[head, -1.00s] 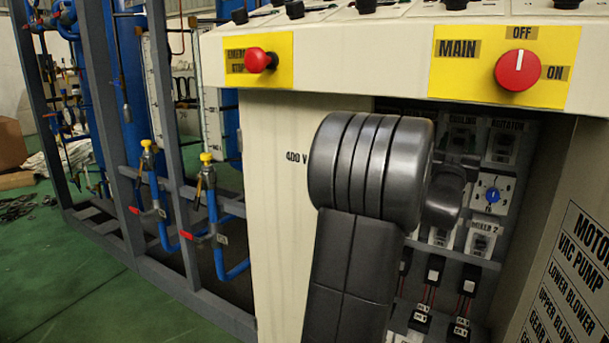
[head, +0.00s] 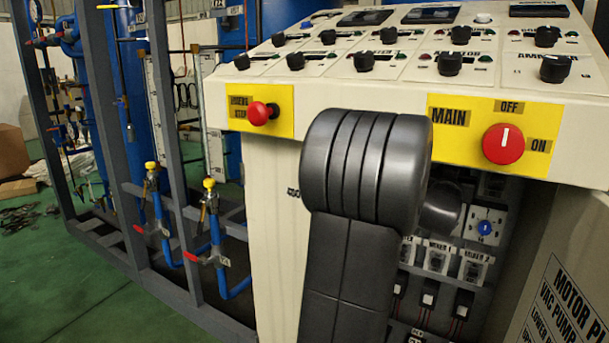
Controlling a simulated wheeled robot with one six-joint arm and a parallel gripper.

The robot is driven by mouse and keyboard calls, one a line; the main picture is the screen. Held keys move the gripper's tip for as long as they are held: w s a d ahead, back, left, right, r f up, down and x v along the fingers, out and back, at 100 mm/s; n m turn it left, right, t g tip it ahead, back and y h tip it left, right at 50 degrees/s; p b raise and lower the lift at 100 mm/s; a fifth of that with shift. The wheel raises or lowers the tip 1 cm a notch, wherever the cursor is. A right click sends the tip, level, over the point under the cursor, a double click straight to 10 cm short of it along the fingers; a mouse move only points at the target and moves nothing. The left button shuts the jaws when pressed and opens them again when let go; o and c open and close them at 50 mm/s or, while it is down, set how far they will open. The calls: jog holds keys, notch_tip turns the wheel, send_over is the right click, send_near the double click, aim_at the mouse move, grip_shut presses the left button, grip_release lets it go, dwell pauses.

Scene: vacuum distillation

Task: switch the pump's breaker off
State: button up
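The open cabinet under the control panel holds rows of breakers. Breakers labelled like mixer 1 (head: 437,257) and mixer 2 (head: 475,267) show right of my arm. A grey unit with a blue round knob (head: 485,228) sits above them. I cannot make out the pump's breaker; my dark arm covers much of the cabinet's left and upper inside. My gripper is hidden behind my arm's thick joint, so its fingers do not show.
The yellow MAIN plate with its red knob (head: 503,144) and the red emergency stop button (head: 261,113) are on the panel's front edge. The cabinet door (head: 565,290) stands open at right. Pipe frames with valves (head: 209,215) stand left.

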jog(key=shift+r+g+y+p, duration=0.4)
jog(key=shift+p, duration=1.15)
jog(key=shift+f+v, duration=0.2)
jog(key=shift+v, duration=0.9)
jog(key=shift+a, duration=0.1)
